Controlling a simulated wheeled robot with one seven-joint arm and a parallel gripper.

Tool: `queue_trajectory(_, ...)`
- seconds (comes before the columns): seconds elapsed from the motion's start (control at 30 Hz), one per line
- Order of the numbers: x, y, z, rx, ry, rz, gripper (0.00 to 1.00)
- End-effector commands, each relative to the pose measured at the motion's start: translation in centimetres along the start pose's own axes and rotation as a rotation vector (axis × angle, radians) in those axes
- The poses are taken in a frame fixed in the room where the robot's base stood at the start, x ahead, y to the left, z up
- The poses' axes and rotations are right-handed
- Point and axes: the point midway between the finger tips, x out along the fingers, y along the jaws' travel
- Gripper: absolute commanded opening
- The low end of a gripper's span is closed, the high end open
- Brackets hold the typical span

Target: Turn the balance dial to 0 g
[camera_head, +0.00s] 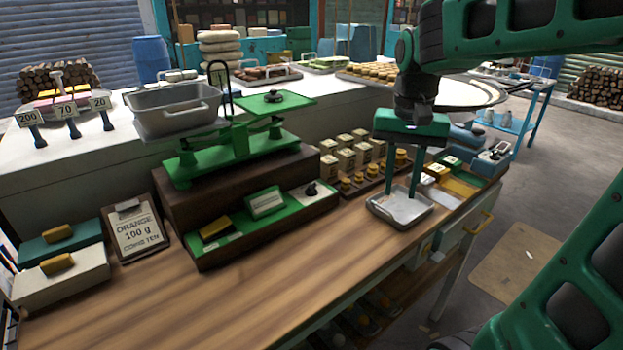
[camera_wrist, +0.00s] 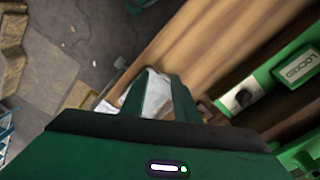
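The green balance (camera_head: 235,150) stands on a dark wooden block on the bench. A small black dial (camera_head: 311,189) sits at the right end of the green front panel. It also shows in the wrist view (camera_wrist: 243,97), beside a plate reading LOCKED (camera_wrist: 298,66); its scale marks are too small to read. My gripper (camera_head: 400,194) points down over a small metal tray (camera_head: 382,206), to the right of the dial and apart from it. Its two fingers are spread with nothing gripped between them. In the wrist view the pale tray (camera_wrist: 156,92) shows between the fingers.
A grey metal pan (camera_head: 172,108) rests on the balance's left side, and a black piece lies on the right plate (camera_head: 275,101). The front wooden bench top (camera_head: 270,285) is clear.

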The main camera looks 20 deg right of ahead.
Motion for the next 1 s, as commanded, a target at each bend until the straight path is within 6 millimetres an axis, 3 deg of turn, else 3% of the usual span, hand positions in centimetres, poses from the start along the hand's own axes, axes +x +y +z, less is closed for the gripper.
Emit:
queue_trajectory(0.03, -1.1, -3.3, -1.5, 0.002, 0.0, 0.001, 0.28)
queue_trajectory(0.2, -4.0, -12.5, -3.8, 0.039, -0.003, -0.008, 0.28)
queue_trajectory(0.3, -5.0, -16.4, -4.3, 0.057, -0.009, -0.015, 0.28)
queue_trajectory(0.4, -5.5, -18.9, -4.4, 0.071, -0.014, -0.019, 0.28)
queue_trajectory(0.5, -5.7, -20.1, -4.4, 0.078, -0.016, -0.022, 0.28)
queue_trajectory(0.67, -4.4, -20.2, -4.4, 0.082, -0.02, -0.02, 0.28)
queue_trajectory(1.0, 1.4, -20.2, -4.4, 0.084, -0.019, -0.02, 0.28)
